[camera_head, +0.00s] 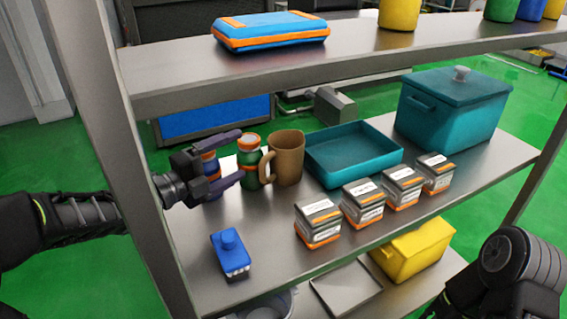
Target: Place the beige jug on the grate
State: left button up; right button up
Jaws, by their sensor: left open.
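The beige jug (290,160) stands upright on the middle shelf, its handle facing left toward my left gripper. My left gripper (241,155) reaches in from the left with its fingers spread apart, pointing at the jug. A blue jar (211,166) with an orange lid shows between the fingers, and a green jar (247,152) with an orange lid stands by the fingertips. I cannot tell whether the gripper touches either jar. The gripper appears short of the jug's handle. No grate can be clearly made out. My right arm shows at the lower right, but its gripper is out of view.
A teal tray (352,178) sits right of the jug, with a lidded teal box (450,115) beyond. Several grey-and-orange boxes (318,222) line the front. A blue item (229,252) stands front left. Below are a yellow box (412,250) and a grey panel (345,288). The upper shelf (180,82) overhangs behind.

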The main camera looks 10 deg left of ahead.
pick_arm(q)
jog(key=shift+f, duration=0.1)
send_near(259, 174)
jog(key=x, duration=0.3)
jog(key=shift+b, duration=0.4)
jog(key=shift+w+d, duration=0.4)
jog(key=shift+w, duration=0.05)
jog(key=p+x, duration=0.1)
jog(key=x, duration=0.5)
jog(key=shift+w+d, duration=0.1)
jog(key=c, duration=1.6)
notch_tip(259, 174, up, 18)
jog(key=p, duration=0.1)
jog(key=shift+p, duration=0.35)
